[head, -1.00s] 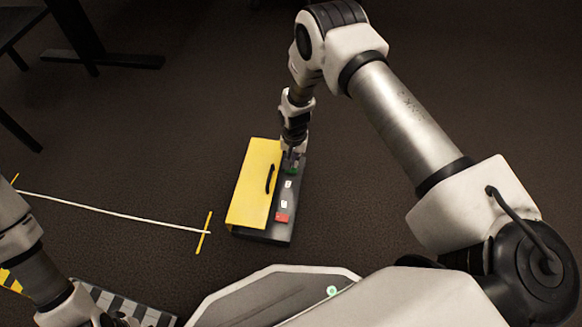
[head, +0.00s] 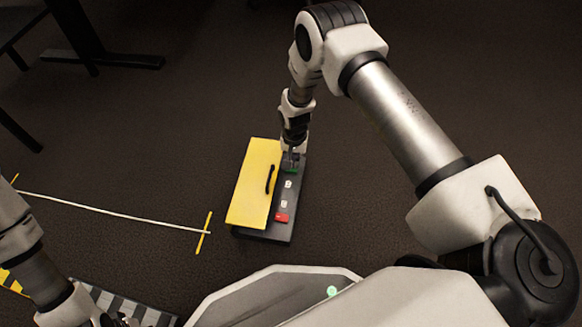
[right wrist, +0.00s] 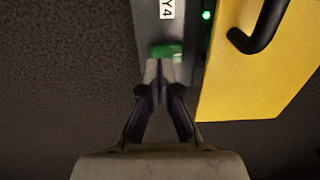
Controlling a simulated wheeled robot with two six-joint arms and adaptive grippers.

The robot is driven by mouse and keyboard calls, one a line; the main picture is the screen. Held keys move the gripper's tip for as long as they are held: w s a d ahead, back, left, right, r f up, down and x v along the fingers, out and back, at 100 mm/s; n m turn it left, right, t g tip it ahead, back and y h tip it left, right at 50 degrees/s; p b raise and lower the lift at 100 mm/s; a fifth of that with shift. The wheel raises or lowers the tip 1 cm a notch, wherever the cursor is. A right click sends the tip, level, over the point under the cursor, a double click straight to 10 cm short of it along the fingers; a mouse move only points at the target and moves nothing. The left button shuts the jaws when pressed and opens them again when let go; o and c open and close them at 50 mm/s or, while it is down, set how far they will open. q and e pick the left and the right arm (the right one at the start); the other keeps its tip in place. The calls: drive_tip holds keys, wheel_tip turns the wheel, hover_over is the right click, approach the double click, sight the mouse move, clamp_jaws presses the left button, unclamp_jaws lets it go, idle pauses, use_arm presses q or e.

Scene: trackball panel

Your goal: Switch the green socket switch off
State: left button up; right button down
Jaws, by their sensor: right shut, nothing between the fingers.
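The green socket switch (head: 291,170) is at the far end of the dark panel strip (head: 284,230), beside the yellow cover (head: 252,185). My right gripper (head: 292,158) is shut and empty, with its fingertips right at the green switch. In the right wrist view the closed fingertips (right wrist: 159,66) overlap the near edge of the green switch (right wrist: 166,50); I cannot tell whether they press on it. A small green light (right wrist: 206,15) glows beside the switch. My left arm shows at the lower left of the head view, but its fingertips cannot be made out.
A red switch (head: 281,218) and white labels (head: 288,184) sit nearer on the same strip. A black handle (head: 270,179) stands up from the yellow cover. A white cord (head: 110,212) lies left of the panel, ending at a yellow bar (head: 204,232).

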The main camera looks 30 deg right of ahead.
drive_tip(key=shift+f+b, duration=0.85)
drive_tip(key=shift+f, duration=0.55)
idle(0.4)
wheel_tip(320, 180, up, 7)
drive_tip(key=p, duration=0.6)
drive_tip(key=shift+r+p, duration=0.15)
drive_tip(key=shift+p, duration=0.15)
